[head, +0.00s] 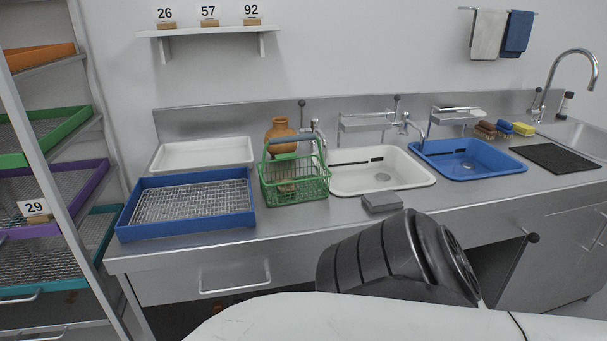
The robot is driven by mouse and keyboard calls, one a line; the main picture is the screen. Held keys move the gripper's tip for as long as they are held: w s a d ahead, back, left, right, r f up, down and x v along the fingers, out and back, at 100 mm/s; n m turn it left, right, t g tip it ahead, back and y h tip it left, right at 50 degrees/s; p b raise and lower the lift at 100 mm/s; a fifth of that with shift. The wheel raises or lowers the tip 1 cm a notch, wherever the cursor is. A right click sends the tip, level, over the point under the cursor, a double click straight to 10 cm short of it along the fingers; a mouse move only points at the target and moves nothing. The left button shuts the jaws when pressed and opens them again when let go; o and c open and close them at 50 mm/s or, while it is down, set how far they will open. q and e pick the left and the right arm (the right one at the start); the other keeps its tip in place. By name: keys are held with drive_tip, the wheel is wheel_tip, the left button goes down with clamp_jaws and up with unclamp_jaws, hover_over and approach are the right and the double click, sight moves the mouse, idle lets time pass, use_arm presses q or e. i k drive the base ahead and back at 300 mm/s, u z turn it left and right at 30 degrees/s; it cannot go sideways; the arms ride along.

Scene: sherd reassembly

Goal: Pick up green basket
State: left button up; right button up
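The green basket (294,187) stands upright on the steel counter in the head view. It is a wire basket with its handle raised. A brown item that I cannot make out shows through its mesh. An orange-brown clay jug (281,130) stands just behind it, its lower part hidden by the basket. Neither of my grippers is in view. Part of my own arm fills the bottom middle of the view, in front of the counter and apart from the basket.
A blue mesh tray (128,219) is left of the basket, with a white tray (160,156) behind. A white basin (425,180) and blue basin (510,165) lie to the right. A grey block (382,202) lies near the counter's front edge. A shelf rack (72,147) stands left.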

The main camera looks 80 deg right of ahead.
sight(304, 138)
drive_tip(key=z, duration=1.6)
